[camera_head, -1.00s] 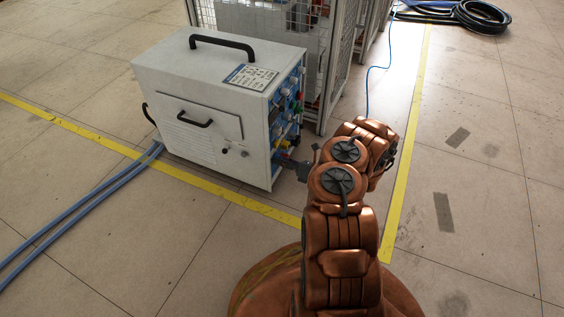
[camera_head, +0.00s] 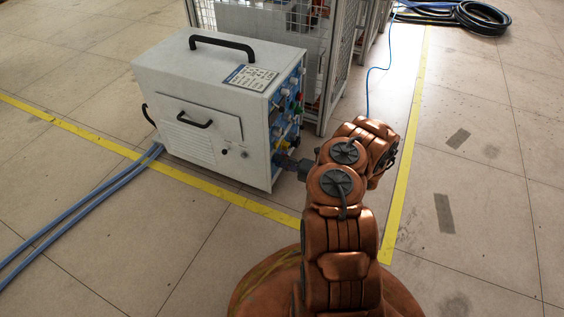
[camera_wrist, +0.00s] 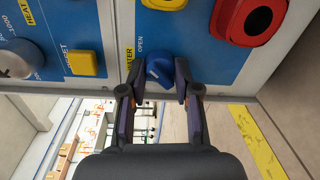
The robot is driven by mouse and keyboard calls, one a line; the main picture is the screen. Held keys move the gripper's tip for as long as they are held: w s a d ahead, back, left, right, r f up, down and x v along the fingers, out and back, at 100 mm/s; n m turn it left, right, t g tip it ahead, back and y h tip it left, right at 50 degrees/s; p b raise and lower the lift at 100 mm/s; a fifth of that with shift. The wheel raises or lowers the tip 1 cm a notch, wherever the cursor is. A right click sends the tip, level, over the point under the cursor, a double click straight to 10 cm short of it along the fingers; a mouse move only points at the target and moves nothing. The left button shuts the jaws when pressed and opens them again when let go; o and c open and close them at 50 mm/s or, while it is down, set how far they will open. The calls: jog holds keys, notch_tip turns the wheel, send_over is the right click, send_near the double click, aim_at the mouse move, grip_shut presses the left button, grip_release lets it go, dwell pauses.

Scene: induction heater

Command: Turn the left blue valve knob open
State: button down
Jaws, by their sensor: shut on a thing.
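The left blue valve knob (camera_wrist: 158,71) sits on the blue panel (camera_wrist: 152,38) in the wrist view, just below the printed words "WATER" and "OPEN". My gripper (camera_wrist: 155,85) has one finger on each side of the knob and is shut on it. In the head view my gripper (camera_head: 290,162) reaches the lower part of the heater's right-hand panel. The knob is too small and covered there to make out. The heater (camera_head: 200,100) is a white box with a black top handle.
A yellow button (camera_wrist: 83,63), a grey knob (camera_wrist: 15,60) and a red and black round control (camera_wrist: 252,20) are close around the gripper. A mesh cage (camera_head: 325,70) stands behind the heater. Blue hoses (camera_head: 75,210) lie on the floor at left.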

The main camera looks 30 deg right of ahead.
jog(key=shift+m, duration=0.3)
dwell(0.4)
jog(key=c, duration=0.8)
grip_release()
jog(key=v, duration=1.2)
